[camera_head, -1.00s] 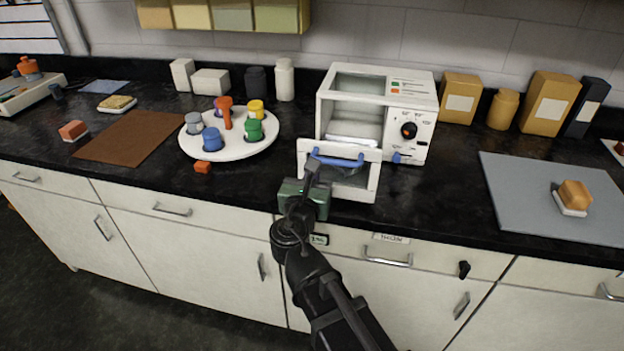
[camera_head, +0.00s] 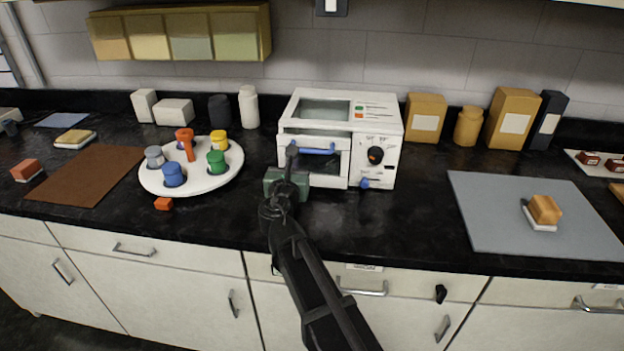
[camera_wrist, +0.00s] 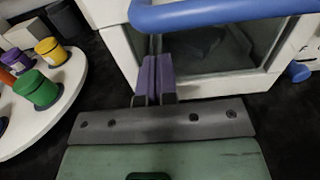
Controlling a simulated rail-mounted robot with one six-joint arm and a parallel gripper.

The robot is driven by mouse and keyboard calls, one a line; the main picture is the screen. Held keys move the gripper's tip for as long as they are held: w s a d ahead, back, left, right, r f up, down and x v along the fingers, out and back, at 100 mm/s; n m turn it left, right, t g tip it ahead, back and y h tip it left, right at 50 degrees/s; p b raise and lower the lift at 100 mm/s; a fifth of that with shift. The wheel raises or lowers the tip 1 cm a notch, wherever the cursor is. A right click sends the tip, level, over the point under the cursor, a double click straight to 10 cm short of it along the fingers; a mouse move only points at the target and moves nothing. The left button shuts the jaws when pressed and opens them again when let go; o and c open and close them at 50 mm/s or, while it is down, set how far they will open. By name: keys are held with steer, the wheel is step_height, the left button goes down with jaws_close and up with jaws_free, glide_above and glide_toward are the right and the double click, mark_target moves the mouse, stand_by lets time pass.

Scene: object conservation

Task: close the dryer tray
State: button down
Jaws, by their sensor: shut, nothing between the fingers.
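The white dryer (camera_head: 383,125) stands at the middle of the counter, with a window in its top and a black knob on its right panel. Its tray front (camera_head: 343,170), with a blue handle (camera_head: 318,151), sits up against the dryer body; I cannot tell whether a small gap is left. The handle also crosses the top of the wrist view (camera_wrist: 225,11). My gripper (camera_head: 291,153) is shut and empty at the left part of the tray front. In the wrist view its purple fingers (camera_wrist: 154,78) are together, below the handle, at the front's left edge; contact is unclear.
A round white tray (camera_head: 205,183) with several coloured-lid pots stands left of the dryer. A small orange block (camera_head: 163,203) lies in front of it. A grey mat (camera_head: 490,215) lies to the right. Brown containers (camera_head: 425,118) stand behind.

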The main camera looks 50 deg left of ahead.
steer(key=x, duration=0.2)
steer(key=shift+w+a, duration=0.25)
steer(key=shift+a, duration=0.1)
steer(key=shift+a+r, duration=0.1)
steer(key=shift+w+r, duration=0.1)
steer(key=v, duration=1.4)
steer(key=shift+s, duration=0.3)
steer(key=shift+w, duration=0.1)
